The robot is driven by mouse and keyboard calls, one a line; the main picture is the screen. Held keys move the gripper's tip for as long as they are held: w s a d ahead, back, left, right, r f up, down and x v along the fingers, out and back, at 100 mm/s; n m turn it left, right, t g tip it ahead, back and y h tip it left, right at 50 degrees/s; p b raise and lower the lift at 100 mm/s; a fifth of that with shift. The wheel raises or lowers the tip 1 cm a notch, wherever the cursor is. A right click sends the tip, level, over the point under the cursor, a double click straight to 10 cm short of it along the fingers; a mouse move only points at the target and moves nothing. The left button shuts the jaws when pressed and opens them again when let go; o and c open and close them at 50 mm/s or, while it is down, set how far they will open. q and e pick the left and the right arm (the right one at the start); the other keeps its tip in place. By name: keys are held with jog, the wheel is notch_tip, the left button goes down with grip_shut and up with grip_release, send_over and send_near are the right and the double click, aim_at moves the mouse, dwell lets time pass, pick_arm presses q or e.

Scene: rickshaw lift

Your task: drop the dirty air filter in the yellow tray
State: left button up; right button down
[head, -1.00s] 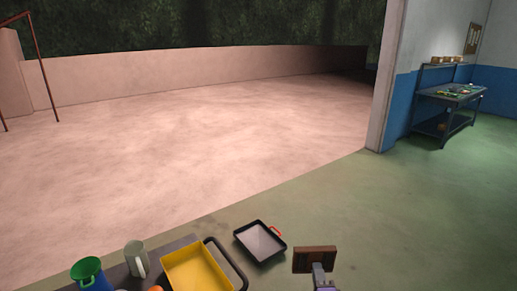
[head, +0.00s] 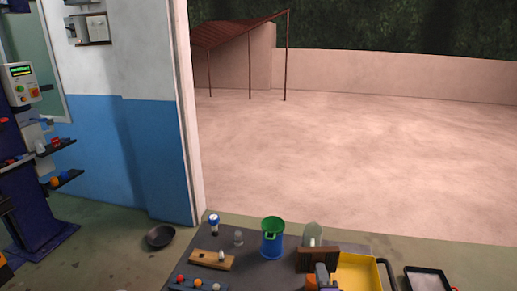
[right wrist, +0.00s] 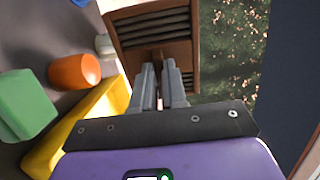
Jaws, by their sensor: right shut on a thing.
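The dirty air filter (head: 318,259), a brown slatted block, is held upright in my right gripper (head: 322,270). In the right wrist view the filter (right wrist: 155,35) stands beyond the fingertips (right wrist: 158,72), which are shut on its edge. The yellow tray (head: 362,272) sits on the right end of the grey table; the filter appears in front of its left edge in the head view. The tray (right wrist: 80,122) shows below left of the gripper in the right wrist view, partly hidden by it. My left gripper is not in view.
A dark bowl (head: 160,236) lies on the floor.

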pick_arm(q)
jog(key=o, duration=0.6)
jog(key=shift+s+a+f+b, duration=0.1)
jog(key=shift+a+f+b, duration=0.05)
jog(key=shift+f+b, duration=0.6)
pick_arm(e)
jog(key=s+d+b, duration=0.1)
jog(key=d+b, duration=0.1)
jog(key=d, duration=1.4)
pick_arm(q)
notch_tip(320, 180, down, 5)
jog(key=b, duration=0.3)
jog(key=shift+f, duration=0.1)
pick_arm(e)
notch_tip(320, 180, down, 6)
jog(key=shift+f+h, duration=0.2)
jog(key=shift+h, duration=0.1)
jog(key=shift+s, duration=0.1)
jog(key=c, duration=1.1)
grip_release()
